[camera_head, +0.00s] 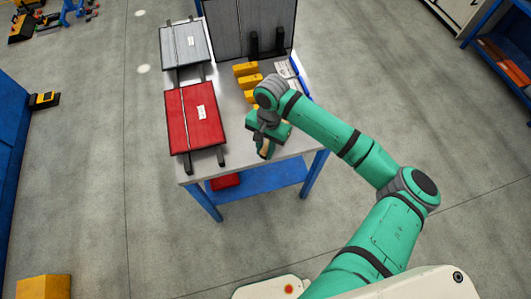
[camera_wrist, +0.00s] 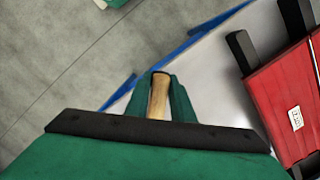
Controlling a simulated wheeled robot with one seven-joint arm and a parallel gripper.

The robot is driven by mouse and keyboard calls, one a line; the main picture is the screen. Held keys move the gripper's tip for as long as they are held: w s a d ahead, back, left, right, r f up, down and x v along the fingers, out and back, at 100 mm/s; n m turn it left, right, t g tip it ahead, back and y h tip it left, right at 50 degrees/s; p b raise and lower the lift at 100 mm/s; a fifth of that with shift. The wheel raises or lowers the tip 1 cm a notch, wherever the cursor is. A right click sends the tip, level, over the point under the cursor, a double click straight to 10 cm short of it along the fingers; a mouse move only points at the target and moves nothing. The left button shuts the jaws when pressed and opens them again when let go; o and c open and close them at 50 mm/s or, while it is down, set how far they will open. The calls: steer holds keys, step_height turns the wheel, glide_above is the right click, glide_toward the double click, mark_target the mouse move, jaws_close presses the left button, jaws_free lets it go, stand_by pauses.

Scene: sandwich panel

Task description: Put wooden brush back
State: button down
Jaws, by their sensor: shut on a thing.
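The wooden brush (camera_wrist: 158,98) shows as a light wooden handle between the two green fingers of my gripper (camera_wrist: 160,84) in the wrist view. My gripper is shut on it. In the head view my gripper (camera_head: 264,144) is over the front part of the table (camera_head: 242,153), with a bit of the brush (camera_head: 265,153) showing below it. The brush's bristles are hidden, and I cannot tell whether it touches the table.
A red panel (camera_head: 194,118) lies on supports at the table's left, with a grey panel (camera_head: 185,43) behind. Several yellow blocks (camera_head: 246,69) stand right of them. A dark upright panel (camera_head: 228,27) stands at the back. A red object (camera_head: 225,182) lies on the blue lower shelf (camera_head: 262,180).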

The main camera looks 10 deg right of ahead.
step_height(320, 180, down, 3)
steer(key=shift+w+d+f, duration=0.1)
steer(key=c, duration=1.5)
jaws_free()
steer(key=shift+c, duration=0.2)
steer(key=shift+a, duration=0.2)
steer(key=shift+d+r, duration=0.1)
steer(key=shift+r, duration=0.1)
steer(key=r, duration=0.7)
steer(key=w+d+r, duration=0.1)
steer(key=r, duration=0.3)
steer(key=shift+w, duration=0.1)
steer(key=shift+d+r, duration=0.2)
steer(key=shift+r, duration=0.15)
steer(key=shift+a, duration=0.2)
